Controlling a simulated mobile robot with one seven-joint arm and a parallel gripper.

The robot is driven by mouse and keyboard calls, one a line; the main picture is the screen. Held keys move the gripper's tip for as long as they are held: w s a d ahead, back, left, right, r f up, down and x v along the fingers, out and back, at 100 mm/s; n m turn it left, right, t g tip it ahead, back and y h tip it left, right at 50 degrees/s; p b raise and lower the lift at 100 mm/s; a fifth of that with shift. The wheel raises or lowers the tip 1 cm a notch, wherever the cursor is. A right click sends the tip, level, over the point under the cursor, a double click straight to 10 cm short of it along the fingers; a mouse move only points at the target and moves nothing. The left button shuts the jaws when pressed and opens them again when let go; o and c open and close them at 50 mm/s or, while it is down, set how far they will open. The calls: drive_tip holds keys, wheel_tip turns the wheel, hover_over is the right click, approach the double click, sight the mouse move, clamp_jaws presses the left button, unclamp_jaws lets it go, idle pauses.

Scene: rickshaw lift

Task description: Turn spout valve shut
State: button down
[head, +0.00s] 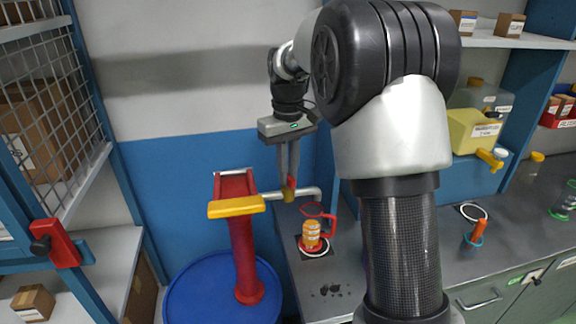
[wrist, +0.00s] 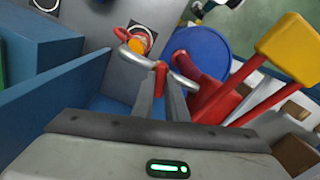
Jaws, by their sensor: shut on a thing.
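A red hand pump (head: 242,240) with a yellow handle (head: 236,207) stands on a blue drum (head: 205,300). Its silver spout (head: 308,191) runs right and bends down at the end. A brass valve body (head: 288,194) sits midway along the spout. My gripper (head: 289,178) points down over the valve. In the wrist view my gripper (wrist: 162,98) is shut on the red valve lever (wrist: 160,76), which shows between the fingers and crosses the spout (wrist: 182,82). The fingers partly hide the lever.
A jug with a red rim and handle (head: 332,226) holds orange contents (head: 311,236) on the bench below the spout end. Dark wet spots (head: 330,290) lie in front of it. A yellow container (head: 474,131) with a tap stands at right. A blue wall is behind.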

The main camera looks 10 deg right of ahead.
drive_tip(key=shift+m+p, duration=0.6)
drive_tip(key=shift+m, duration=1.2)
drive_tip(key=c, duration=1.8)
unclamp_jaws()
drive_tip(key=shift+o, duration=0.2)
wheel_tip(320, 180, up, 17)
drive_tip(key=p, duration=0.1)
drive_tip(key=shift+r, duration=0.2)
